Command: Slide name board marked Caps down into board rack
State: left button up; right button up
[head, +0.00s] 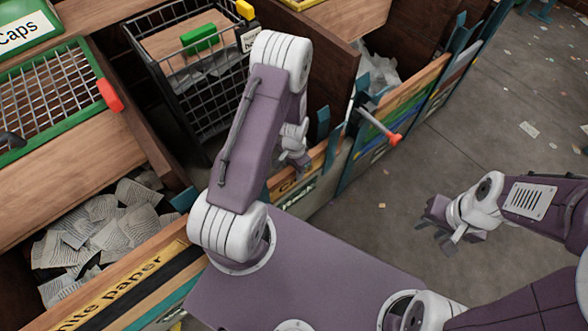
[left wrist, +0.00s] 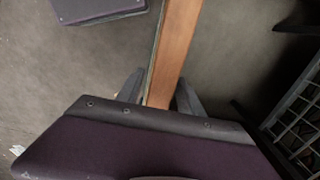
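A yellow name board (head: 288,186), with its dark lettering starting "CA", stands at the front of the wooden bin wall, below my left gripper. The rest of its word is hidden. A dark board rack (head: 299,204) with white lettering ending "ack" is just under it. My left gripper (head: 296,158) points down above the wall. In the left wrist view its fingers (left wrist: 161,88) are apart, with a long wooden edge (left wrist: 175,45) between them; I cannot tell whether they touch it. My right gripper (head: 445,222) hangs open and empty over the floor, away from the boards.
A wire basket (head: 205,95) stands behind my left arm. A bin of white paper (head: 100,225) is at the left, with a "white paper" board (head: 125,285) in front. A red-tipped lever (head: 385,132) sticks out right of the boards. Floor (head: 500,130) at the right is open.

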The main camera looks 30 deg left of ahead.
pick_arm(q)
notch_tip(320, 180, up, 9)
jog(key=shift+r+p, duration=0.1)
jog(key=shift+p, duration=0.7)
dwell(0.4)
jog(key=w+d+r+t+p, duration=0.1)
jog(key=d+r+p, duration=0.1)
jog(key=r, duration=0.5)
jog(key=w+d+r+t+p, duration=0.1)
jog(key=r+p, duration=0.1)
jog(key=r, duration=0.5)
jog(key=s+d+r+n+p, duration=0.1)
jog(key=s+d+r+n, duration=0.1)
jog(key=s, duration=0.8)
jog(key=r+n, duration=0.1)
jog(key=n, duration=0.1)
jog(key=shift+s+r+n+g, duration=0.2)
jog(key=shift+r+n+g, duration=0.2)
